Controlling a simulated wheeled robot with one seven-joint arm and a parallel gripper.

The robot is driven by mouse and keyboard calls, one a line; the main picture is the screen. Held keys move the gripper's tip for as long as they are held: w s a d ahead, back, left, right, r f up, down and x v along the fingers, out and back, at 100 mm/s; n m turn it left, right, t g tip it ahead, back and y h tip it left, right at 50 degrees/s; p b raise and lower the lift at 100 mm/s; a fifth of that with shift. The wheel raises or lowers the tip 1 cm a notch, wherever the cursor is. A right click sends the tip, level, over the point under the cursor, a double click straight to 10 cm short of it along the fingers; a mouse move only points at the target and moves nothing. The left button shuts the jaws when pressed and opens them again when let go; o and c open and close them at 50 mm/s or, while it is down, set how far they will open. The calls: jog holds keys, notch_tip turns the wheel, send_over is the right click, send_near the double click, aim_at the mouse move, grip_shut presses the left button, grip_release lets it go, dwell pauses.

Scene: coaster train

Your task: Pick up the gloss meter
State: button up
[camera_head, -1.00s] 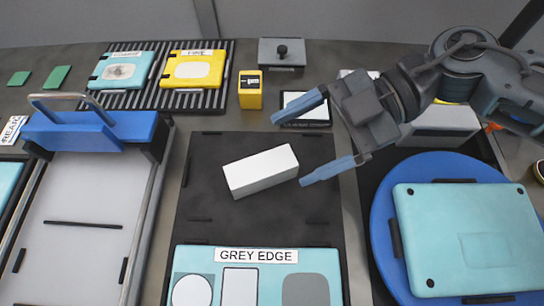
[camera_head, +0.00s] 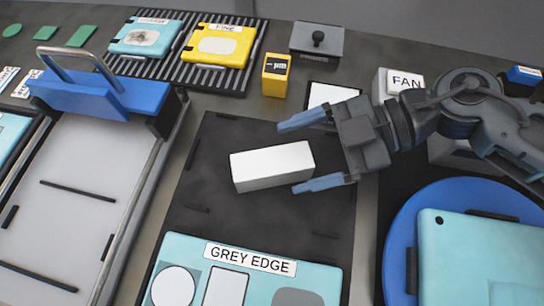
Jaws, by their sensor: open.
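No thing in view carries a readable gloss meter label. A plain white oblong block (camera_head: 272,166), possibly the gloss meter, lies on a dark mat (camera_head: 218,216) in the middle. My gripper (camera_head: 288,157) reaches in from the right with its blue fingers spread. A small yellow device (camera_head: 275,82) with a "µm" display stands behind.
A teal "GREY EDGE" panel (camera_head: 252,287) lies in front. A blue-handled frame (camera_head: 100,95) stands left. A ribbed rack (camera_head: 168,70) holds a teal and a yellow case. A dark knobbed block (camera_head: 316,42) is behind. A blue round plate (camera_head: 400,235) and a "FAN" box (camera_head: 404,80) are right.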

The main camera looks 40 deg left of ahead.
aim_at(271, 164)
jog(key=shift+x, duration=1.4)
jog(key=c, duration=1.4)
jog(key=shift+r, duration=0.15)
